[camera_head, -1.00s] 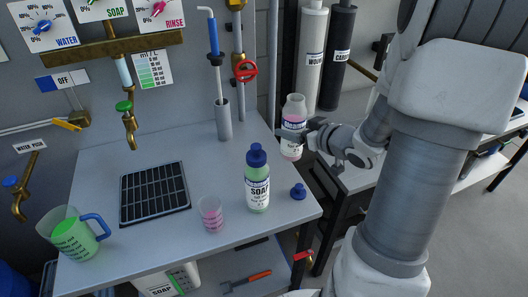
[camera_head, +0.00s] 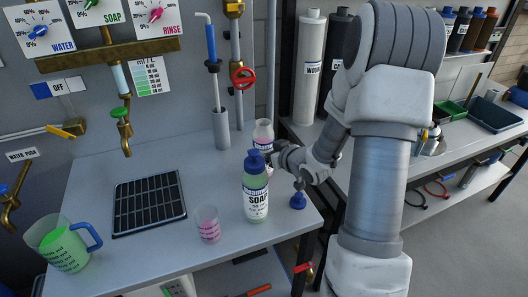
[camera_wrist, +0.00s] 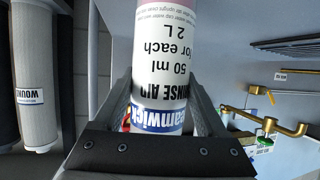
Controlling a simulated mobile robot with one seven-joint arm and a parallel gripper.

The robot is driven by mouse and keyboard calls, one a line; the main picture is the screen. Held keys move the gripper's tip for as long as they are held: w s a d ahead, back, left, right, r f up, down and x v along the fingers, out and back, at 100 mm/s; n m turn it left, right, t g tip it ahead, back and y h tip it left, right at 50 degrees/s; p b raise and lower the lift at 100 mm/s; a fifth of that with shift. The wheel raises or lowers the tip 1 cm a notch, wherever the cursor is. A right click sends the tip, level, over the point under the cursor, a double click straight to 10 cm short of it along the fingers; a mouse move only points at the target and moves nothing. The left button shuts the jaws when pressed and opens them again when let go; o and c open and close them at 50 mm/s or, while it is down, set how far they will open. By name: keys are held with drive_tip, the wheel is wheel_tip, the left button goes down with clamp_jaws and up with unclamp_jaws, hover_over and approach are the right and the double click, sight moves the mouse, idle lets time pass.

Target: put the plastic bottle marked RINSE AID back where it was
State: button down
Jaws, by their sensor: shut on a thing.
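The RINSE AID bottle (camera_head: 263,132) is pale with pink contents and has an uncapped mouth. In the head view it stands upright behind the SOAP bottle (camera_head: 256,195), which hides its lower part. My gripper (camera_head: 273,158) is shut on it from the right. In the wrist view the bottle (camera_wrist: 160,65) fills the space between my fingers, its label reading RINSE AID upside down. I cannot tell whether its base touches the bench. A loose blue cap (camera_head: 298,201) lies on the bench to the right of the SOAP bottle.
The bench (camera_head: 150,255) also bears a cup with pink marks (camera_head: 208,224), a black grid (camera_head: 149,204), a green-filled jug (camera_head: 65,243) and a grey tube holder (camera_head: 221,131). Brass taps (camera_head: 124,130) hang at left. Bare bench lies between the grid and the holder.

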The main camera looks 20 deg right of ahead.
drive_tip(key=shift+f, duration=0.2)
drive_tip(key=shift+f, duration=0.15)
unclamp_jaws()
drive_tip(key=shift+r, duration=0.3)
drive_tip(key=p+v, duration=0.1)
drive_tip(key=v, duration=1.1)
drive_tip(key=shift+f, duration=0.15)
